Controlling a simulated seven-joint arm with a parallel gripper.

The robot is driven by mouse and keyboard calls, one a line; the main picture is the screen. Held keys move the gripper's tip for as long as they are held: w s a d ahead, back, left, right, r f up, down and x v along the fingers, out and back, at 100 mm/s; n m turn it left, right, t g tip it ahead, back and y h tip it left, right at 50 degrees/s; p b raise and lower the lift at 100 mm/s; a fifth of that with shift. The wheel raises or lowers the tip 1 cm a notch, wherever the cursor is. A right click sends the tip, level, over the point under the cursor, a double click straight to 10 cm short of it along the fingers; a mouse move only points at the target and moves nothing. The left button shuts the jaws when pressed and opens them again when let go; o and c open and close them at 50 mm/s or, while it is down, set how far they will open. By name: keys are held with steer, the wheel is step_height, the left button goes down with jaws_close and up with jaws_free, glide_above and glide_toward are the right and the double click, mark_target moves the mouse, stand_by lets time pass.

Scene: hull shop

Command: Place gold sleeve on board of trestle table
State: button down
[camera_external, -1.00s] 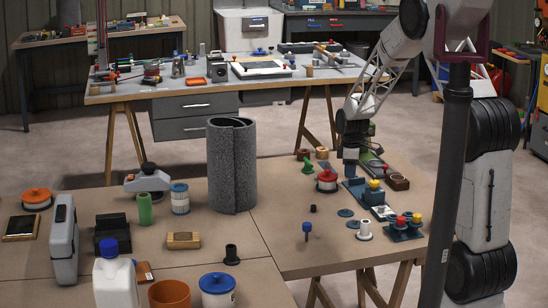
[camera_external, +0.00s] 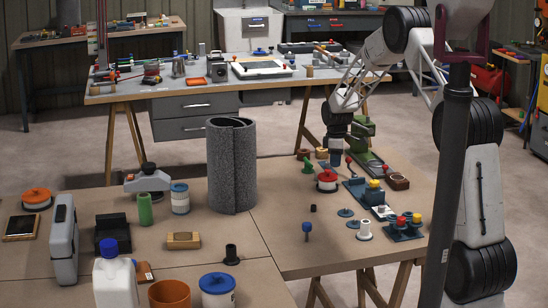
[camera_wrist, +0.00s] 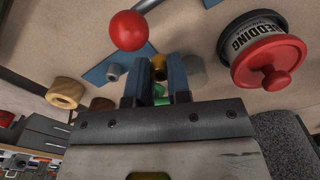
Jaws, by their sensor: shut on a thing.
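My gripper (camera_external: 335,158) is low over the right part of the brown table board (camera_external: 290,240), between a green press and a red-lidded tin. In the wrist view its two blue fingers (camera_wrist: 159,80) are shut, with a small gold piece between their tips, which looks like the gold sleeve (camera_wrist: 159,66). Only a bit of the sleeve shows; the fingers hide the rest. In the external view I cannot make it out. Whether it touches the board, I cannot tell.
The red-lidded tin (camera_wrist: 268,50) stands close by, at right in the wrist view. A red ball knob (camera_wrist: 127,31) and a wooden ring (camera_wrist: 64,93) are also near. The green press (camera_external: 364,128) stands behind. Bare board lies left of the tin.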

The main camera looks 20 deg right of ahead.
steer(key=shift+w, duration=0.2)
steer(key=shift+f, duration=1.8)
steer(key=shift+f, duration=0.15)
steer(key=c, duration=1.1)
jaws_free()
steer(key=shift+r, duration=0.2)
step_height(320, 180, up, 12)
steer(key=shift+f, duration=0.1)
